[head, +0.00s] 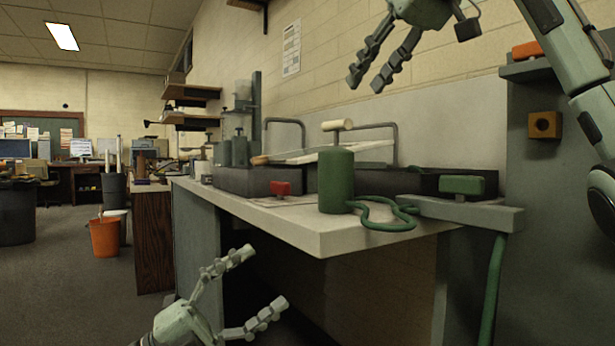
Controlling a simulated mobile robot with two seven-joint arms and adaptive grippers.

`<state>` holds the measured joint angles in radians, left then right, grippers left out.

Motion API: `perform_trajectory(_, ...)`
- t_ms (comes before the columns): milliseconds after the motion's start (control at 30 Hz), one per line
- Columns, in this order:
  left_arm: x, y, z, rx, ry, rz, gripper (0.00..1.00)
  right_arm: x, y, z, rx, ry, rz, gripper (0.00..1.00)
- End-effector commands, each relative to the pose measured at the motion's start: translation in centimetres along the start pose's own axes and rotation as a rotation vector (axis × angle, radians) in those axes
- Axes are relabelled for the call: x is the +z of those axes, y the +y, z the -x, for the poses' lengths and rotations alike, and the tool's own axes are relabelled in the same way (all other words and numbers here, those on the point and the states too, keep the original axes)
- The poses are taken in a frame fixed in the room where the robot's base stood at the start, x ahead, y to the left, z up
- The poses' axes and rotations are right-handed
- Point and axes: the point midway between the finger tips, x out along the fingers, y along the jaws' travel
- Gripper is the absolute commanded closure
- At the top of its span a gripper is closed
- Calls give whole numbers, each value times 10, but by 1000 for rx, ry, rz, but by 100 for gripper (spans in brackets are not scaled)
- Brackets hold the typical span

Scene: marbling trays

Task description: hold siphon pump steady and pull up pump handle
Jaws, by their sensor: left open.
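The siphon pump (336,182) is a dark green upright cylinder near the front edge of the pale counter. Its cream T-shaped pump handle (337,126) sits on a short stem just above the pump's top. My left gripper (266,276) is open and empty, below the countertop edge and lower left of the pump, touching nothing. My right gripper (366,82) hangs above and slightly right of the handle, its fingers apart and empty, clear of the handle.
A green hose (385,220) curls on the counter (290,228) right of the pump. A red block (281,188) lies left of it. Dark trays (237,181) stand behind. A grey ledge with a green block (462,185) is at right. An orange bucket (104,238) is on the floor.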

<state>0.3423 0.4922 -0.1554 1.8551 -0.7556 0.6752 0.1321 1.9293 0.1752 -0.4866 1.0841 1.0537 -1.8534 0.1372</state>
Motion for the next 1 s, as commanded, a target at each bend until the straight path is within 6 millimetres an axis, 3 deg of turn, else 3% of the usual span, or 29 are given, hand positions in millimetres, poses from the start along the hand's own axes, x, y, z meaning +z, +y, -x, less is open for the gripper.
perform_trajectory(33, 33, -8, 2, 48, -42, -84, 20, 0, 0, 0, 0, 0, 0, 66)
perform_trajectory(200, 126, -48, 12, 180, -177, -335, 20, 0, 0, 0, 0, 0, 0, 66)
perform_trajectory(300, 172, -88, 11, 251, -238, -495, 20, 0, 0, 0, 0, 0, 0, 66)
perform_trajectory(367, 187, -111, 0, 296, -244, -594, 20, 0, 0, 0, 0, 0, 0, 66)
perform_trajectory(467, 181, -130, -36, 366, -178, -729, 20, 0, 0, 0, 0, 0, 0, 66)
perform_trajectory(600, 133, -126, -98, 471, 10, -892, 20, 0, 0, 0, 0, 0, 0, 66)
perform_trajectory(700, 97, -117, -131, 558, 148, -1011, 20, 0, 0, 0, 0, 0, 0, 66)
perform_trajectory(833, 64, -104, -154, 684, 296, -1165, 20, 0, 0, 0, 0, 0, 0, 66)
perform_trajectory(1000, 45, -92, -160, 830, 420, -1320, 20, 0, 0, 0, 0, 0, 0, 66)
